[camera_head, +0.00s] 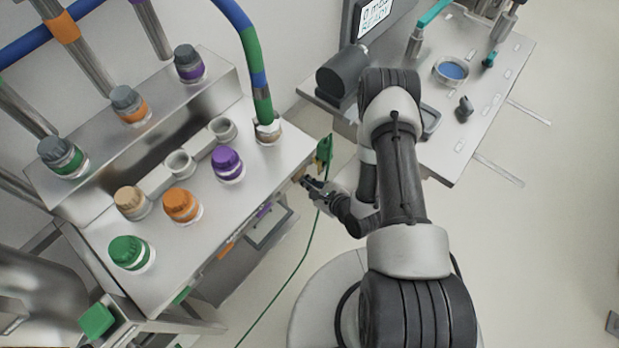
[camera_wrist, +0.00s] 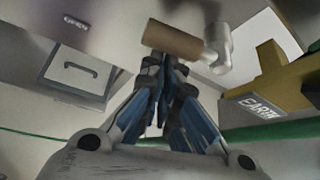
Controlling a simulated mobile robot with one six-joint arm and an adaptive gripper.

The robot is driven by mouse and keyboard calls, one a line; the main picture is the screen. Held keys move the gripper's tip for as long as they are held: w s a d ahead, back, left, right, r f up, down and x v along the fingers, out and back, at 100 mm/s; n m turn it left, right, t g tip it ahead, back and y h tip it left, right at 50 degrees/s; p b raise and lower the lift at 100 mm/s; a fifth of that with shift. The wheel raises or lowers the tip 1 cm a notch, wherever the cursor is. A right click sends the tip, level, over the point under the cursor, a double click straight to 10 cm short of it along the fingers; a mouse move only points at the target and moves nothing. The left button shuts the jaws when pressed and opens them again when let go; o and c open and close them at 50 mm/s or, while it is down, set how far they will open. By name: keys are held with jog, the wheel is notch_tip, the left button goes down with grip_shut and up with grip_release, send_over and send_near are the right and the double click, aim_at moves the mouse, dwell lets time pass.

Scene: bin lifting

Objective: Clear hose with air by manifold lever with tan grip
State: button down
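The tan cylindrical grip (camera_wrist: 172,40) lies crosswise at the top centre of the wrist view, on a pale lever arm (camera_wrist: 220,48) at its right end. My gripper (camera_wrist: 165,68) has its fingers drawn close together, with the tips overlapping the lower edge of the grip. I cannot tell whether they touch it. In the head view, my gripper (camera_head: 312,184) is at the bench's right side. The thick hose (camera_head: 256,72), with blue and green bands, comes down to a fitting (camera_head: 267,129) on the bench top. The manifold is mostly hidden there.
A yellow-brown bracket labelled EARTH (camera_wrist: 268,85) stands close right of the gripper. A green cable (camera_head: 307,245) runs down to the floor. Orange (camera_head: 181,203), purple (camera_head: 227,162) and green (camera_head: 129,251) caps stand on the bench (camera_head: 95,238). A second table (camera_head: 450,150) is at upper right.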

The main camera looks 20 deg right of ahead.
jog(key=shift+s+a+r, duration=0.15)
jog(key=shift+a+r, duration=0.1)
jog(key=shift+r, duration=0.25)
dwell(0.4)
